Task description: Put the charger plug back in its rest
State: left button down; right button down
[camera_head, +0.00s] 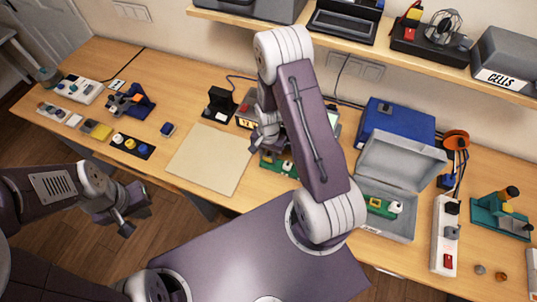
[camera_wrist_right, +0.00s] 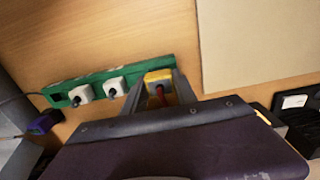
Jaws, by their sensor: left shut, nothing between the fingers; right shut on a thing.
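My right gripper (camera_head: 268,140) is over the middle of the bench, by a green strip (camera_head: 287,169) partly hidden behind my right arm. In the right wrist view its fingers (camera_wrist_right: 163,90) are shut on a yellow plug (camera_wrist_right: 158,76) with a red part. The plug is at the right end of the green strip (camera_wrist_right: 65,93); I cannot tell whether it is seated or held just above. Two white plugs (camera_wrist_right: 80,95) (camera_wrist_right: 115,87) stand on the strip to its left. My left gripper (camera_head: 132,212) is shut and empty, off the bench's front edge.
A beige mat (camera_head: 208,160) lies clear left of the strip. A black stand (camera_head: 219,102) is behind it. An open grey case (camera_head: 398,165), a blue box (camera_head: 395,125) and a white power strip (camera_head: 445,235) are to the right. A shelf (camera_head: 400,45) overhangs the back.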

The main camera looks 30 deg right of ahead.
aim_at(269, 155)
jog(key=shift+f+b, duration=0.55)
jog(key=shift+f, duration=0.25)
jog(key=c, duration=0.9)
grip_release()
jog(key=shift+r, duration=0.1)
notch_tip(269, 155, up, 9)
jog(key=shift+f+b, duration=0.1)
jog(key=shift+b, duration=0.5)
